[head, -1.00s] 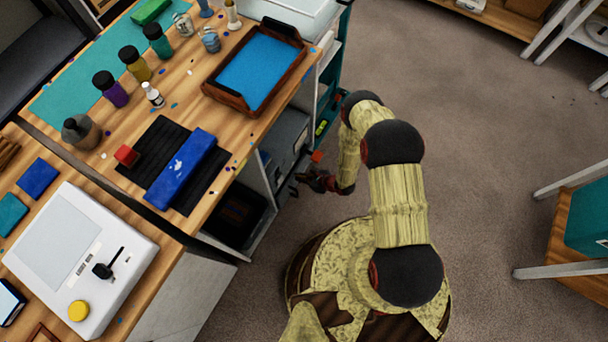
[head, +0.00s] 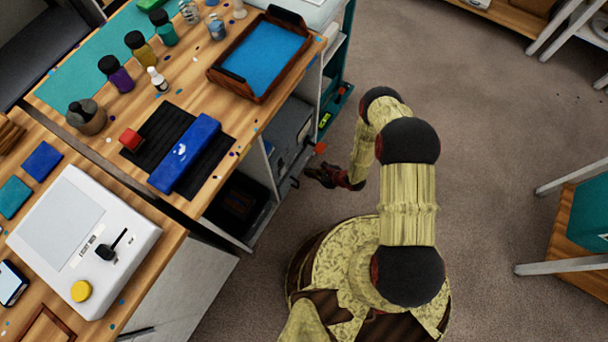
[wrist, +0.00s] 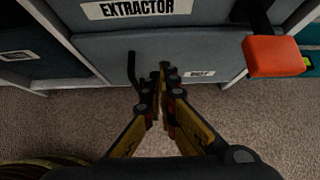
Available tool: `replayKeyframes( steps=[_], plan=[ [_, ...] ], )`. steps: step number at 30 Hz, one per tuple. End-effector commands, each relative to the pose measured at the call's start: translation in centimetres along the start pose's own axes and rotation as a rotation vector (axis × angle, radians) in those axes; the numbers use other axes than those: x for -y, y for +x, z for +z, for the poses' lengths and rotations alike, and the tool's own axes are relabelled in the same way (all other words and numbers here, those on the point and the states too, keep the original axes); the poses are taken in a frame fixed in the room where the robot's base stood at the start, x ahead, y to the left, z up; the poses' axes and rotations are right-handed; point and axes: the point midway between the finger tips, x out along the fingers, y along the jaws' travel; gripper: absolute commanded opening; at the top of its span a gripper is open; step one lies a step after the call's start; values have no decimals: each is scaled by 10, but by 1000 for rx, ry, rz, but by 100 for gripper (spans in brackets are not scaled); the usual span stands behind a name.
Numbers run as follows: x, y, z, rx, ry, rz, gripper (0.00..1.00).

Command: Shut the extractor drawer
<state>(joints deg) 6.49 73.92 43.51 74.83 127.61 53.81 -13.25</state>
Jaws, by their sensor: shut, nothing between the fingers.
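The grey extractor unit (wrist: 210,12) shows at the top of the wrist view, with a white label reading EXTRACTOR. Below the label is a grey drawer front (wrist: 105,48) with a small white tag at its lower right. A thin black handle (wrist: 132,68) stands out from it. How far the drawer stands out is hard to tell. In the head view the grey unit (head: 290,125) sits in the shelving under the table. My gripper (wrist: 159,70) is shut and empty, in front of the drawer front and just right of the handle. It also shows in the head view (head: 310,172).
An orange block-shaped end (wrist: 275,56) on a dark bar juts out right of the drawer. A dark open compartment (head: 238,207) lies left of the unit. The tabletop above carries a tray (head: 225,83) and bottles.

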Motion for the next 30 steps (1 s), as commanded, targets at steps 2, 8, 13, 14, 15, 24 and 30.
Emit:
replayKeyframes(
  steps=[2, 8, 13, 14, 15, 24, 30],
  plan=[
    [0, -25, 4, 0, 6, -3, 0],
    [0, -66, 3, -1, 6, -3, 0],
    [-1, -89, 2, -1, 5, -1, 0],
    [-2, -91, 2, -1, 5, 0, 0],
    [-2, -94, 1, -1, 4, 0, 0],
    [-2, -98, 0, -1, 2, 1, 0],
    [-15, -99, 3, 8, 16, 44, 0]
  ],
)
